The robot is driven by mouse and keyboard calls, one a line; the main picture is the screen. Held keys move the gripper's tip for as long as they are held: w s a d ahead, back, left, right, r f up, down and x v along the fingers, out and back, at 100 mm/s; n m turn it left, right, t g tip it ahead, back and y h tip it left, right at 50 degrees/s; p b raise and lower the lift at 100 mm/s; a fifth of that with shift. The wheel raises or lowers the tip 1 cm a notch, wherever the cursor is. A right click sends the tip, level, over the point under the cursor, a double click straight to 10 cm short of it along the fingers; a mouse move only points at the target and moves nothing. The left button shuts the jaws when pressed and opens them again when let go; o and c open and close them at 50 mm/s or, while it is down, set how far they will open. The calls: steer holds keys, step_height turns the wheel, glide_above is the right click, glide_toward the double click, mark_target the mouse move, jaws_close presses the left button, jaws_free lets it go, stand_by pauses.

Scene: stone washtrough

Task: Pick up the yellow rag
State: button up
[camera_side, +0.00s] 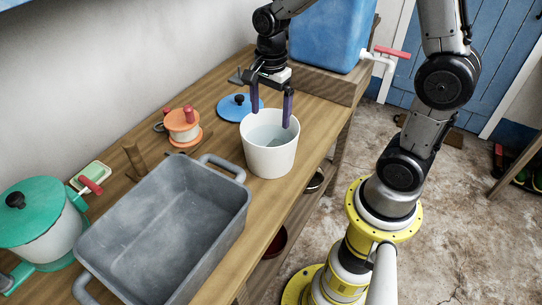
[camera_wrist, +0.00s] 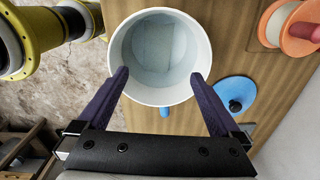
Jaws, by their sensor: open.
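I see no clearly yellow rag in either view. My gripper (camera_side: 270,113) is open and empty, with its two purple fingers pointing down at the white bucket (camera_side: 270,158). In the wrist view the fingertips (camera_wrist: 160,76) overlap the near part of the rim of the bucket (camera_wrist: 119,88). I cannot tell how far above or inside the rim they are. The bucket stands upright on the wooden bench and looks partly filled with pale water. A pale, squarish patch (camera_wrist: 160,42) shows inside it; I cannot tell what it is.
A grey trough (camera_side: 165,220) fills the bench's front. A green-lidded pot (camera_side: 40,215), a small dish (camera_side: 91,174) and an orange spool (camera_side: 183,127) stand along the wall. A blue lid (camera_side: 236,108) lies behind the bucket. A blue tank (camera_side: 325,35) stands at the back.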

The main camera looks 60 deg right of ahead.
step_height(320, 180, down, 8)
steer(key=shift+s+d+r, duration=0.1)
steer(key=shift+s, duration=0.05)
steer(key=shift+f, duration=3.25)
steer(key=shift+c, duration=0.2)
steer(key=c, duration=1.3)
steer(key=shift+r, duration=0.1)
